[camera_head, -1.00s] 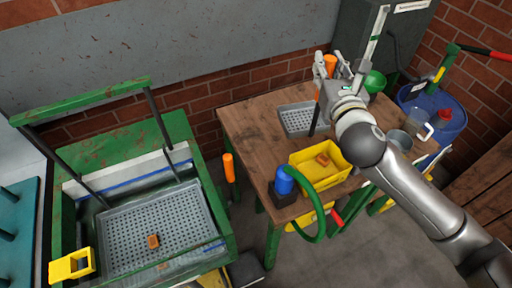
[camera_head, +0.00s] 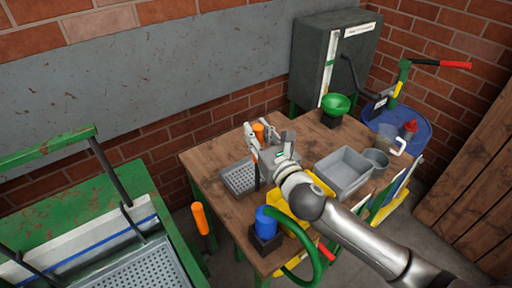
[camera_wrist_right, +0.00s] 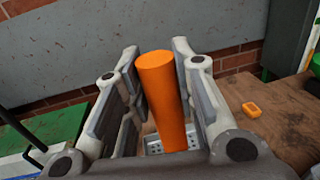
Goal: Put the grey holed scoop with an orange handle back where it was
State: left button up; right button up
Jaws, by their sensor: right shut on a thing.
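The grey holed scoop (camera_head: 240,179) is at the left part of the wooden table in the head view, its upright orange handle (camera_head: 259,133) above it. My right gripper (camera_head: 262,143) is shut on this handle. In the right wrist view the orange handle (camera_wrist_right: 163,95) stands between the fingers, with a bit of the grey holed part (camera_wrist_right: 155,147) below. I cannot tell whether the scoop rests on the table or hangs just above it. My left gripper is not in view.
A yellow bin (camera_head: 292,218) lies partly behind my arm. A blue-topped device (camera_head: 265,222) with a green hose stands at the front edge. An orange block (camera_wrist_right: 251,109) lies on the table.

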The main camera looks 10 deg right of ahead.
jog(key=shift+f, duration=1.8)
jog(key=o, duration=1)
jog(key=shift+f, duration=0.1)
jog(key=shift+o, duration=0.2)
jog(key=b+v, duration=0.3)
jog(key=v, duration=0.9)
jog(key=shift+s, duration=0.1)
